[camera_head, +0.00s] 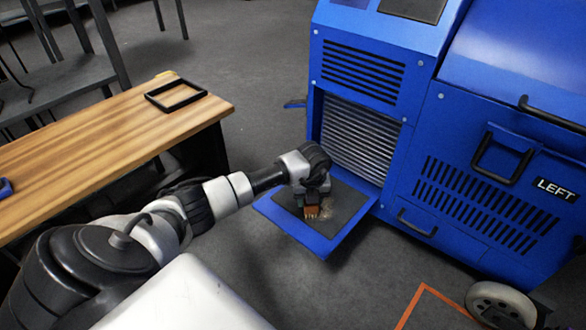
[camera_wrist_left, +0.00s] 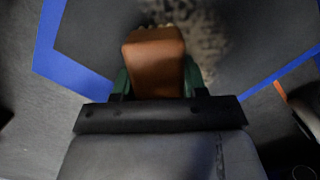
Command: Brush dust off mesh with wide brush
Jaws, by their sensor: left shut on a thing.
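My left gripper (camera_head: 314,205) is shut on the wide brush (camera_head: 312,211), which has an orange-brown handle. The brush also shows between the green fingers in the left wrist view (camera_wrist_left: 154,62). The brush is over the dark mesh (camera_head: 346,205) in the blue-framed panel (camera_head: 293,234), folded down from the blue machine. A patch of pale dust (camera_head: 326,209) lies on the mesh beside the brush; it shows as mottled specks in the wrist view (camera_wrist_left: 205,35). The bristles are mostly hidden, so I cannot tell whether they touch the mesh. My right gripper is not in view.
The blue machine (camera_head: 420,130) stands behind the panel, with a finned opening (camera_head: 360,140) above it. A wooden table (camera_head: 110,140) at the left holds a black frame (camera_head: 176,95). An orange floor line (camera_head: 425,300) runs at the lower right. Open floor surrounds the panel's front.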

